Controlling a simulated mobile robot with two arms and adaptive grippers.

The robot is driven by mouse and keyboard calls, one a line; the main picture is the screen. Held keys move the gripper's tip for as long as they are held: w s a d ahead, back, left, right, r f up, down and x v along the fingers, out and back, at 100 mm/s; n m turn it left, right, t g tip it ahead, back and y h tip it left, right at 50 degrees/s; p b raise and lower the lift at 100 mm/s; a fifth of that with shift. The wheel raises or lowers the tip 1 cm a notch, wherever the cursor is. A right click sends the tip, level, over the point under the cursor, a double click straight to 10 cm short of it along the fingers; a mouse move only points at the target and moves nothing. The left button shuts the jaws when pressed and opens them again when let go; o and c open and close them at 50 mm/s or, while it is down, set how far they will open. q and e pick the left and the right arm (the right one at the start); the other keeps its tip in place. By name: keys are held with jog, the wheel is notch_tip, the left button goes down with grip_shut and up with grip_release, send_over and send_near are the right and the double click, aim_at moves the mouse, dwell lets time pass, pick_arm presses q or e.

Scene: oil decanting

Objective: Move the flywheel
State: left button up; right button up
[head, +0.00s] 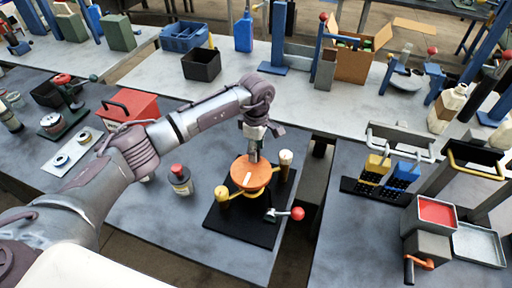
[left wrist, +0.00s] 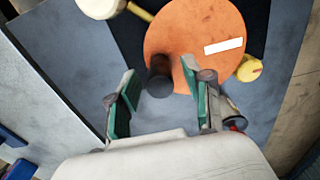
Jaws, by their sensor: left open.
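The flywheel is an orange disc (head: 246,178) with a white stripe, on a black base plate (head: 222,226) on the grey table. In the left wrist view the disc (left wrist: 200,30) fills the top centre, with a dark upright knob (left wrist: 160,80) near its edge. My left gripper (head: 254,156) points down just above the disc's far side and hides part of it. In the left wrist view its two green-padded fingers (left wrist: 160,90) are apart and empty, the knob showing between their tips. I cannot tell whether they touch it. My right gripper is not in view.
A red-capped bottle (head: 180,181) stands left, near a red toolbox (head: 130,110). Bare table lies in front of the bottle.

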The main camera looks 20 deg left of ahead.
pick_arm(q)
grip_shut()
jog(key=shift+a, duration=0.1)
